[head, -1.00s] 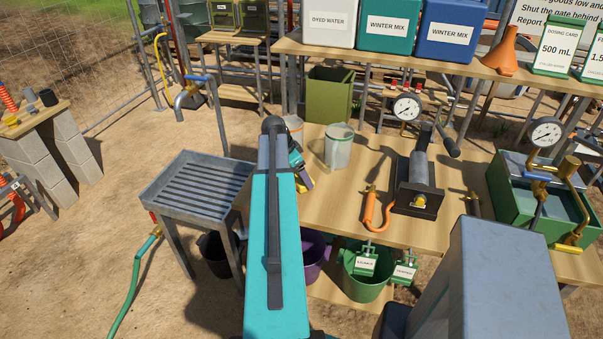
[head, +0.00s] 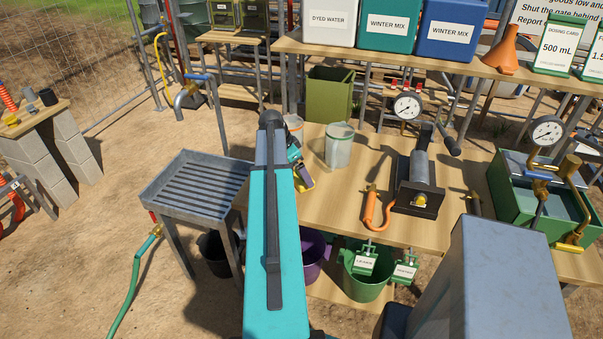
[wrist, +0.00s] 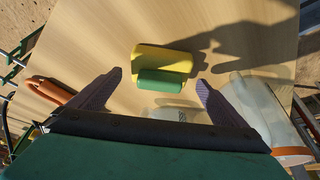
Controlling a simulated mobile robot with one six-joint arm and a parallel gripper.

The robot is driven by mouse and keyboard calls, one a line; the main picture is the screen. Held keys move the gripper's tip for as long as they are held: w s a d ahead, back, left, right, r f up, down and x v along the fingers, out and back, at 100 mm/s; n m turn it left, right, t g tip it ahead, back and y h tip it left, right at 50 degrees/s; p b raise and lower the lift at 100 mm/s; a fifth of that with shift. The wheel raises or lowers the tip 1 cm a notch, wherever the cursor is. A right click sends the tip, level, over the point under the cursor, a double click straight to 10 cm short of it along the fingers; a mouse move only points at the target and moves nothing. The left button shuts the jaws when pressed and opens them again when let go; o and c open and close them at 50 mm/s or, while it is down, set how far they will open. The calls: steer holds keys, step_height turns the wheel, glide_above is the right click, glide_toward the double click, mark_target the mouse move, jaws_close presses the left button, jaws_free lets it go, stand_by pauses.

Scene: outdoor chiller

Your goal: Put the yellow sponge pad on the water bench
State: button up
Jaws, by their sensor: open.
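The yellow sponge pad (wrist: 163,59) lies on a pale wooden tabletop (wrist: 95,25) in the wrist view, with a green block-like part (wrist: 161,81) on its near side. My gripper (wrist: 160,78) is open and empty, its two dark fingertips apart on either side of the pad's near part. I cannot tell how high the fingers are above the wood. In the head view my teal arm hides most of my gripper (head: 298,168) over the left part of the wooden bench (head: 335,210). I cannot tell from the pictures which surface is the water bench.
A clear jug (head: 339,146) stands close to my gripper. A grated metal tray stand (head: 202,183) and tap (head: 190,92) are to the left. Buckets hang or stand below.

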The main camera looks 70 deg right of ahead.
steer(key=b+v, duration=0.2)
steer(key=v, duration=0.8)
steer(key=shift+a, duration=0.15)
stand_by(0.7)
